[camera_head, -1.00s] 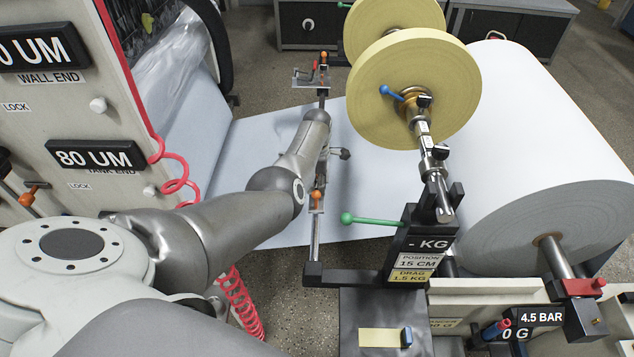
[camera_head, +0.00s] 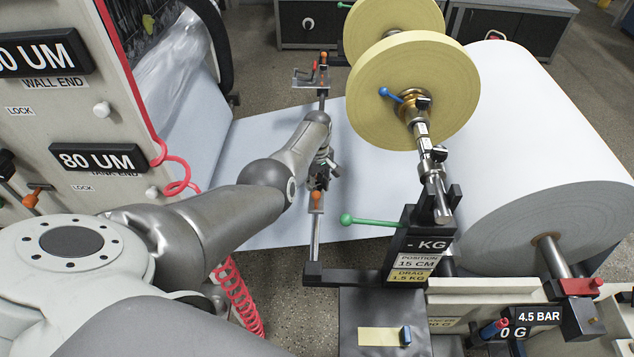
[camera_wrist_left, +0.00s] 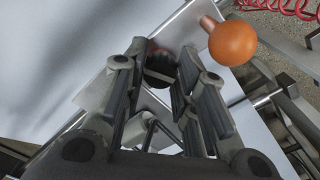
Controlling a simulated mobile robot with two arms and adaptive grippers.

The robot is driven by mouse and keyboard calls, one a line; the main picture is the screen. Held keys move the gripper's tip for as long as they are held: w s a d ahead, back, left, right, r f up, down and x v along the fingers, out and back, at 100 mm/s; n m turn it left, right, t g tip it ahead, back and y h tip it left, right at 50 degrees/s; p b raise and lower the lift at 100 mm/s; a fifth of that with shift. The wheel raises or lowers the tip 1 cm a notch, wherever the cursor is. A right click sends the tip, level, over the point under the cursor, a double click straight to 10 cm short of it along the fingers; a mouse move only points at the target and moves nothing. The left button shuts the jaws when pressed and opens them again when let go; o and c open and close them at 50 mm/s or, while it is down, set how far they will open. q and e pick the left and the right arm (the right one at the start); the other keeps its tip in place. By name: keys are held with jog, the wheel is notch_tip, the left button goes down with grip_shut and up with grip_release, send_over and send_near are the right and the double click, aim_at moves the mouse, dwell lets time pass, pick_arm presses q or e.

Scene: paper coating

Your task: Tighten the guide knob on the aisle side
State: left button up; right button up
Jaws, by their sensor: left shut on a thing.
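My left gripper (camera_head: 322,172) reaches down over the near end of the guide rail, above the white web. In the left wrist view my gripper's fingers (camera_wrist_left: 160,75) are closed around a dark round knob (camera_wrist_left: 160,66) on a light metal plate. This looks like the guide knob on the near side; the head view hides it behind the gripper. An orange ball handle (camera_head: 316,196) stands beside the gripper on the near guide plate. It also shows large in the left wrist view (camera_wrist_left: 232,43), apart from the fingers. My right gripper is not in view.
A matching far guide (camera_head: 315,76) has an orange ball and a red part. A yellow tape roll (camera_head: 415,95) with a blue lever and a green-knobbed lever (camera_head: 370,220) stand to the right. The large white roll (camera_head: 530,150) lies beyond. A red coiled hose hangs at left.

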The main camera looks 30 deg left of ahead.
pick_arm(q)
jog(key=m, duration=0.6)
dwell(0.5)
jog(key=o, duration=0.8)
jog(key=shift+c, duration=0.2)
